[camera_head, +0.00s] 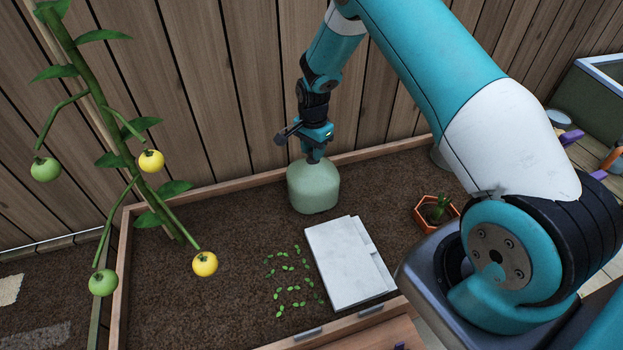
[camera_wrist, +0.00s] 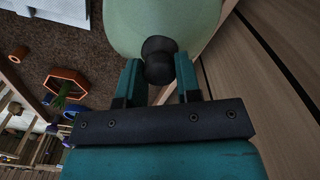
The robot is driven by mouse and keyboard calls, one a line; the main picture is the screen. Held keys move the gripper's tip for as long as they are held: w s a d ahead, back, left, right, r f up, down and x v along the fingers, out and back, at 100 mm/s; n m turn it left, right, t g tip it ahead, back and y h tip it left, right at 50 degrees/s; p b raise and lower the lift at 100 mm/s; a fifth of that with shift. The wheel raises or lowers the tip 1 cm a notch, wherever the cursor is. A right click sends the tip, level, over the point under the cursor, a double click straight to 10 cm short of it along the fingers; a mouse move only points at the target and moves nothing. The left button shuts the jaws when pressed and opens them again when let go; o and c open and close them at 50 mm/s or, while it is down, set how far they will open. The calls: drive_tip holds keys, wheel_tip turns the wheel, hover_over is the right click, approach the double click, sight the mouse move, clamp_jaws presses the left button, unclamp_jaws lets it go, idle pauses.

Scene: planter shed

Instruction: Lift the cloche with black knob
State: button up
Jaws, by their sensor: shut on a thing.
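The cloche (camera_head: 313,187) is pale green and dome-shaped. It stands upright on or just above the soil near the back of the planter bed; I cannot tell whether its rim touches the soil. In the wrist view the cloche (camera_wrist: 150,22) fills the top, with its black knob (camera_wrist: 159,60) between my fingers. My gripper (camera_head: 315,158) is above the cloche and shut on the knob; it also shows in the wrist view (camera_wrist: 160,80). In the head view the knob is hidden by the gripper.
A white slab (camera_head: 343,262) lies on the soil in front of the cloche, beside small seedlings (camera_head: 286,282). A tomato plant (camera_head: 130,150) stands at left. An orange pot (camera_head: 436,212) with a green plant is at right. The wooden fence (camera_head: 240,90) is close behind.

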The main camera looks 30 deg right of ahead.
drive_tip(key=shift+r, duration=0.1)
wheel_tip(320, 180, up, 13)
drive_tip(key=p, duration=0.8)
